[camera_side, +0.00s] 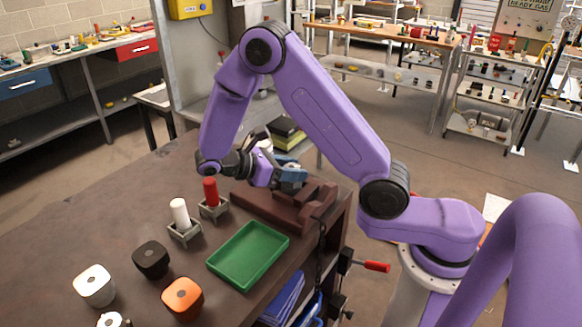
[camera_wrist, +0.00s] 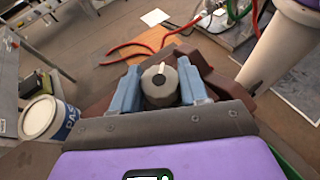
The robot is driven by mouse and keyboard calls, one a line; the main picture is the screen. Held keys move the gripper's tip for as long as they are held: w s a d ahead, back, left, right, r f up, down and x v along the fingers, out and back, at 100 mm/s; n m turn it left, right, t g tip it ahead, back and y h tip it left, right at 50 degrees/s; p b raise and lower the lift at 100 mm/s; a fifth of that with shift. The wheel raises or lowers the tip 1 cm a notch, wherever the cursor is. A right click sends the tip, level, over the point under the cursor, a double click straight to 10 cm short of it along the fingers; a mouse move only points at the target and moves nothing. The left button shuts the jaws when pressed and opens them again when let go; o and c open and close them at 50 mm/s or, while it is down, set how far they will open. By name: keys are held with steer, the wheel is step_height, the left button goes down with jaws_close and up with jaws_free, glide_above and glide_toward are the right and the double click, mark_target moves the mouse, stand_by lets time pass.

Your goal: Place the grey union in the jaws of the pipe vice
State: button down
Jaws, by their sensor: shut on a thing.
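The grey union (camera_wrist: 160,92), a round dark grey piece with a pale mark on its top, sits between the two blue fingers of my gripper (camera_wrist: 160,85) in the wrist view. My gripper is shut on it. The brown pipe vice (camera_side: 318,212) stands at the table's right edge in the side view, and part of it shows behind the fingers in the wrist view (camera_wrist: 212,76). In the side view my gripper (camera_side: 289,176) is right over the vice's jaw area. The fingers hide most of the union there, and I cannot tell whether it touches the jaws.
A green tray (camera_side: 248,256) lies in front of the vice. Red (camera_side: 210,191) and white (camera_side: 180,212) cylinders stand in small grey holders to its left. White, black and orange rounded blocks (camera_side: 183,298) stand nearer. A white tub (camera_wrist: 48,118) is left in the wrist view.

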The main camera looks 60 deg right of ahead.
steer(key=shift+f, duration=0.15)
steer(key=shift+c, duration=2.4)
jaws_free()
steer(key=shift+w+a, duration=0.1)
steer(key=v, duration=1.7)
steer(key=s+d+t+y, duration=0.2)
steer(key=s+y, duration=0.2)
steer(key=s, duration=0.5)
steer(key=s+d+f+t+y, duration=0.1)
steer(key=s+y, duration=0.3)
steer(key=s, duration=0.5)
steer(key=s+d+t+y, duration=0.3)
steer(key=s+d+y, duration=0.1)
steer(key=s, duration=0.5)
steer(key=shift+s+f+n+t, duration=0.25)
steer(key=shift+f+n+t, duration=0.05)
steer(key=shift+f+t, duration=0.1)
